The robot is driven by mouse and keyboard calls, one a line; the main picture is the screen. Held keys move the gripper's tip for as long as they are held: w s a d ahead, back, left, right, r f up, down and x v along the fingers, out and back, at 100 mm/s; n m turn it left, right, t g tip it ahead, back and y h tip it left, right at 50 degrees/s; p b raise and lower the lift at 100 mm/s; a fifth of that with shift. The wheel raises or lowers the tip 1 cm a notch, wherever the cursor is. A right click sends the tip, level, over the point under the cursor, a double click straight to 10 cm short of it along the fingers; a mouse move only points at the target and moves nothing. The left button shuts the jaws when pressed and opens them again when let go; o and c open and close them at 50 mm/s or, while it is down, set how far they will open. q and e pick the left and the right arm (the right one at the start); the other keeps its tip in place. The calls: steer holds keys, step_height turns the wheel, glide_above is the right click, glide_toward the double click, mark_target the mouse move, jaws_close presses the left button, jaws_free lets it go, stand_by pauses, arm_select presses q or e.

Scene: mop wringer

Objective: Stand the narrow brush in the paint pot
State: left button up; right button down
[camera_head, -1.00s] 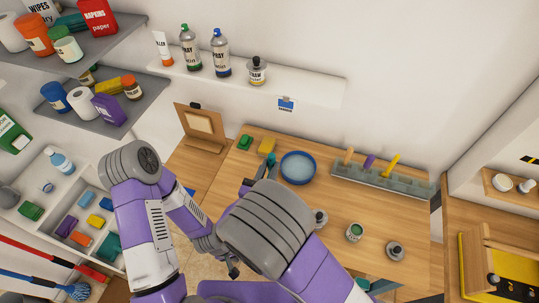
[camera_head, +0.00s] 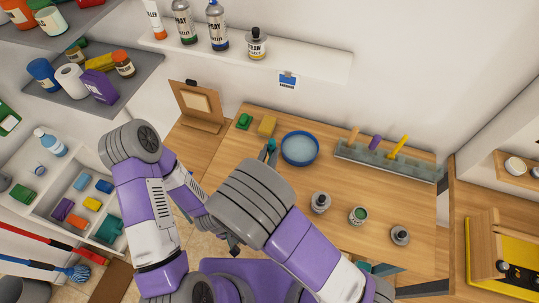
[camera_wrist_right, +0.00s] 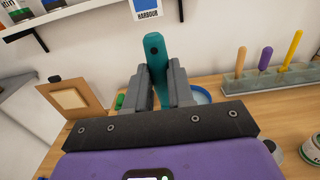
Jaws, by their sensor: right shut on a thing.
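My right gripper (camera_wrist_right: 157,90) is shut on a teal handle (camera_wrist_right: 155,50) with a small hole near its end. The handle stands up between the fingers. I take it for the brush; its bristles are hidden. In the head view this teal handle (camera_head: 271,145) shows just left of the blue bowl, above the table. An open pot with green inside (camera_head: 358,215), apparently the paint pot, stands on the table to the right of my right arm. My left gripper (camera_head: 234,250) is low in the middle, partly hidden, and its jaws are unclear.
A blue bowl (camera_head: 300,162) stands near the teal handle. Two grey-topped jars (camera_head: 320,202) (camera_head: 400,235) stand on either side of the pot. A rack (camera_head: 380,160) with tan, purple and yellow handles stands behind. Green and yellow blocks sit at the back left.

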steer(key=shift+w+f+b, duration=0.15)
steer(key=shift+f+b, duration=0.25)
steer(key=shift+f, duration=0.2)
steer(key=shift+f+b, duration=1.05)
steer(key=shift+f, duration=0.3)
steer(key=shift+f, duration=0.1)
steer(key=shift+f+b, duration=2.55)
steer(key=shift+f, duration=0.25)
steer(key=c, duration=0.9)
jaws_free()
steer(key=shift+r, duration=0.1)
